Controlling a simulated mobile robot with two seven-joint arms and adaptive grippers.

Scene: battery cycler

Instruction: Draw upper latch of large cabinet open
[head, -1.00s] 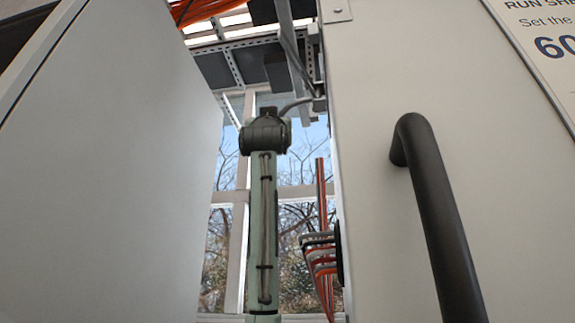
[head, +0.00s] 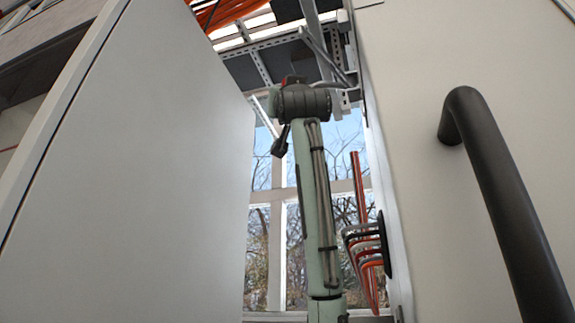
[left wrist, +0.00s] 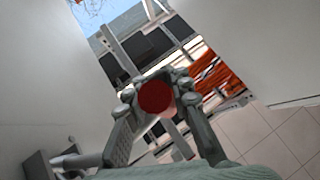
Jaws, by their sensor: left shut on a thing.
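In the left wrist view my left gripper (left wrist: 157,88) is shut on a round red end (left wrist: 153,97), which sits between its two fingers. It may be the latch; its shaft and mounting are hidden. In the head view my green left arm (head: 316,215) rises through the gap between two pale panels, and a small red patch (head: 293,79) shows at its top. The fingers cannot be made out there. A pale panel with a black bar handle (head: 500,190) stands on the right. My right gripper is not in view.
A broad pale grey panel (head: 150,170) stands on the left, close to my arm. Metal framing and orange cables hang overhead. A window (head: 262,250) lies behind.

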